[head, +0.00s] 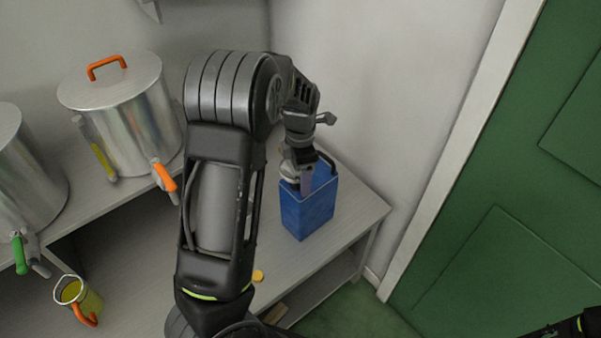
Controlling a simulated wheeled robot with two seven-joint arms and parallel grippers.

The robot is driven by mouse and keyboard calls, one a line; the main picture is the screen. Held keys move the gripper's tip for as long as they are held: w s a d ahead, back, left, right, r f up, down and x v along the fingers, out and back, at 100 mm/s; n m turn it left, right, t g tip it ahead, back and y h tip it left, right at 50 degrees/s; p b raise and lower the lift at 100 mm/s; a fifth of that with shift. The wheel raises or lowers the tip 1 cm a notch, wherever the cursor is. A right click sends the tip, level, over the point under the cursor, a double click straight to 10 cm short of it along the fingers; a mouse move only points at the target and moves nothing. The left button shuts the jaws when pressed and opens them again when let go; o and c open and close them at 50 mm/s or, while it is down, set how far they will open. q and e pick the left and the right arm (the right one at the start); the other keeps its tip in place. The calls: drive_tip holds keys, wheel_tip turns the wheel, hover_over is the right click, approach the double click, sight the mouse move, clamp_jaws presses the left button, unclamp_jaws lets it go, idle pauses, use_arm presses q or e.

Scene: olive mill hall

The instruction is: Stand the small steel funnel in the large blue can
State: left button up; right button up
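The large blue can (309,214) stands upright near the right end of the grey bench, with a dark handle at its top. My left gripper (299,172) is right at the top of the can and points down. A small grey-lilac surface (307,180) shows at the fingers over the can's top. It may be part of the steel funnel or a finger; I cannot tell. The funnel is not otherwise clearly visible, and the can's opening is hidden by the gripper. Whether the fingers are open or shut is hidden.
A steel drum (128,118) with an orange-handled tap stands on the bench, and another drum (20,175) with a green-handled tap is left of it. A yellow jug (78,298) is at lower left. A small yellow-orange cap (258,276) lies near the bench's front. Walls close the back.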

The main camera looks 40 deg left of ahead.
use_arm(q)
drive_tip(key=shift+f, duration=0.15)
drive_tip(key=o, duration=1.4)
drive_tip(key=shift+r+b, duration=0.35)
drive_tip(key=shift+r, duration=3.6)
drive_tip(key=shift+r, duration=0.1)
wheel_tip(320, 180, up, 8)
drive_tip(key=shift+f+b, duration=0.2)
drive_tip(key=shift+b, duration=0.1)
